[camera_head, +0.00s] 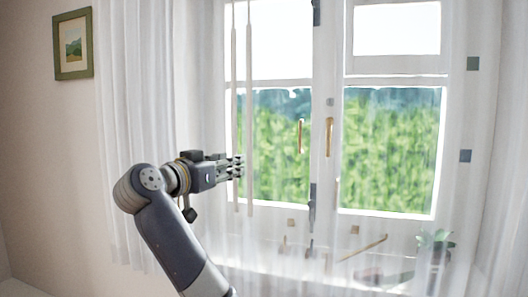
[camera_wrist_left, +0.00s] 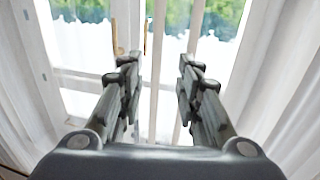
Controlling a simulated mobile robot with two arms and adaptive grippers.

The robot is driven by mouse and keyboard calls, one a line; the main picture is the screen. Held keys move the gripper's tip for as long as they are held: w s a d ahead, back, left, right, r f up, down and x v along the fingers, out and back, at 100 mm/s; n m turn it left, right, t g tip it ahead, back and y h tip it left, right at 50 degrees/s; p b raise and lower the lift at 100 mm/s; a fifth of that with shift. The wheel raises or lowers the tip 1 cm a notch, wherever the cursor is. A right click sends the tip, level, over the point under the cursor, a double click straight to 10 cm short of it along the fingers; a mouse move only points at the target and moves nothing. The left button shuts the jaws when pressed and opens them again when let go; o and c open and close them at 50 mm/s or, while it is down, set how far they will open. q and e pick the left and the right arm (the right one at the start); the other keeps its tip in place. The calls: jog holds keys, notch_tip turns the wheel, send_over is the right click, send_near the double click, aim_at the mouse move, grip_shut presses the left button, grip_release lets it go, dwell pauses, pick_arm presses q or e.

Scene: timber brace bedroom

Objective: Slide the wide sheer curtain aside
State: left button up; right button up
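The wide sheer curtain (camera_head: 390,150) hangs across the window, and the window shows through it. Two thin white rods (camera_head: 249,110) hang side by side in front of its left part. They also appear as pale upright bars in the left wrist view (camera_wrist_left: 157,45). My left gripper (camera_head: 240,167) reaches in from the left at the height of the rods' lower part. In the left wrist view its two fingers (camera_wrist_left: 158,68) are spread apart, with pale bars visible in and beyond the gap. I cannot tell whether a finger touches a rod. My right gripper is not in view.
A gathered white curtain (camera_head: 140,110) hangs left of the window. A framed picture (camera_head: 73,44) is on the left wall. Behind the sheer are gold window handles (camera_head: 329,137) and a potted plant (camera_head: 436,243) on the sill.

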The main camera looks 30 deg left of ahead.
aim_at(248, 155)
pick_arm(q)
jog(key=w, duration=0.1)
jog(key=w+r+p, duration=0.1)
jog(key=w+p, duration=0.1)
jog(key=w, duration=0.1)
jog(key=shift+d+r, duration=0.35)
jog(key=w, duration=0.1)
jog(key=w+p, duration=0.1)
jog(key=w, duration=0.1)
jog(key=shift+w+a+f, duration=0.2)
jog(key=shift+w+a, duration=0.05)
jog(key=shift+w+p, duration=0.4)
jog(key=shift+w, duration=0.5)
jog(key=shift+w+f, duration=0.1)
jog(key=shift+w, duration=0.05)
jog(key=shift+c, duration=0.8)
grip_shut()
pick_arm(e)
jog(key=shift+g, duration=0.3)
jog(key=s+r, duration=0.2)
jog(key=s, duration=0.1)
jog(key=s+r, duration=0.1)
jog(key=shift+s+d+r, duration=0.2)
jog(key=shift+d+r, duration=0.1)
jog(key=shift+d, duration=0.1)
